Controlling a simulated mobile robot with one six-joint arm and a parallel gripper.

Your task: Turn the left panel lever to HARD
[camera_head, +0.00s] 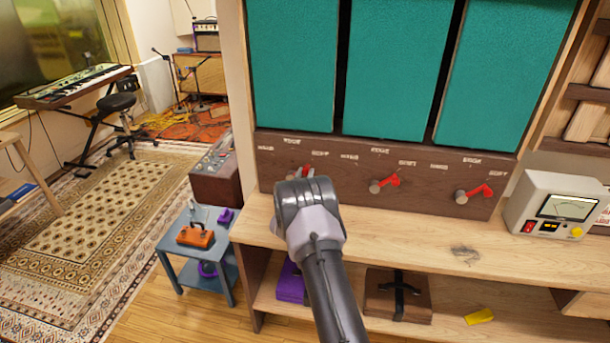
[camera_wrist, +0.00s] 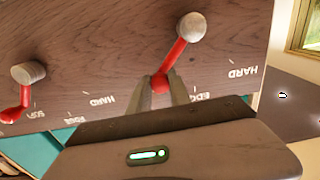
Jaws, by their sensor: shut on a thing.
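The left panel lever is red with a grey round hub; it shows in the wrist view (camera_wrist: 172,60), seen upside down. My gripper (camera_wrist: 162,90) is shut on the lever's red tip, one finger on each side. The lever slants away from the HARD label (camera_wrist: 243,72), past the EDGE label (camera_wrist: 208,95), toward the side where the fingers hide the lettering.
The middle lever (camera_head: 385,182) and right lever (camera_head: 475,193) sit on the same wooden strip under teal panels (camera_head: 395,70). A meter box (camera_head: 555,208) stands right on the wooden bench (camera_head: 400,235). A blue side table (camera_head: 190,255) stands left.

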